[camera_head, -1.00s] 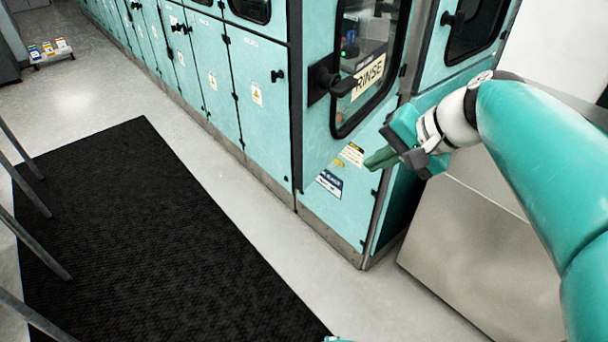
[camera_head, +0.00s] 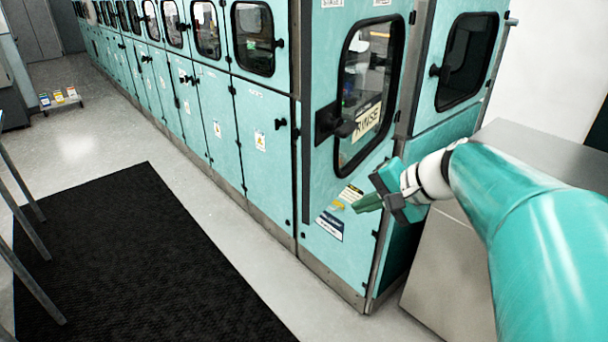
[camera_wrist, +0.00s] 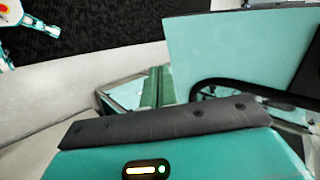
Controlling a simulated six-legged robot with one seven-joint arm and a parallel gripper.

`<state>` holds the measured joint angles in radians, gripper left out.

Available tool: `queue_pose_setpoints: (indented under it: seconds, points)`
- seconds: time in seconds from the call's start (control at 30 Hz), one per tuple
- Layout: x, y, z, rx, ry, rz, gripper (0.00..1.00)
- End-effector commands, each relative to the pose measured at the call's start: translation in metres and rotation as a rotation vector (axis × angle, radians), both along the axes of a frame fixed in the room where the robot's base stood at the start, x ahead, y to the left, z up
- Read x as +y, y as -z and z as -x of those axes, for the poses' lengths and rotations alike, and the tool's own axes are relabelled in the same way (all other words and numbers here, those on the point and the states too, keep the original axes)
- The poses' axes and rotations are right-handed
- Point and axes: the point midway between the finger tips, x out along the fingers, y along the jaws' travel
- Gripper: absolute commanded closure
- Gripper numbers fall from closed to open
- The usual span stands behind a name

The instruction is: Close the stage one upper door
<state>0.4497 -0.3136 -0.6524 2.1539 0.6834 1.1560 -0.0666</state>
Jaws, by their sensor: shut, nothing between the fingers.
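The upper door (camera_head: 392,113) is a teal panel with a dark-framed window on the near end of the cabinet row in the head view. It has a black handle (camera_head: 335,122) on its left side, and a RINSE sign shows through the glass. It looks ajar, its slanting lower edge crossing above the labels; how far is hard to judge. My gripper (camera_head: 366,203), with green fingers, is shut and empty, below the window and right of the labels (camera_head: 331,225). The fingers (camera_wrist: 152,88) also show in the wrist view, left of a teal panel (camera_wrist: 235,45); contact cannot be told.
A row of teal cabinets (camera_head: 212,115) runs back along the left. A black mat (camera_head: 140,260) lies on the floor in front of them. A grey metal box (camera_head: 450,255) stands right of the cabinet, behind my arm. A small rack (camera_head: 62,101) sits far left.

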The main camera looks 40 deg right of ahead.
Motion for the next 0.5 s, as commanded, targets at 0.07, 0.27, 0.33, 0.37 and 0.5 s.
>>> queue_pose_setpoints:
  seconds: [0.07, 0.27, 0.33, 0.37, 0.5]
  points:
    - [0.005, 0.012, -0.011, 0.004, -0.003, -0.002, 1.0]
    - [0.015, 0.027, -0.041, 0.002, -0.006, 0.001, 1.0]
    - [0.019, 0.027, -0.051, 0.001, -0.006, 0.0, 1.0]
    - [0.02, 0.027, -0.054, 0.001, -0.006, 0.0, 1.0]
    - [0.024, 0.026, -0.063, 0.0, -0.005, -0.001, 1.0]
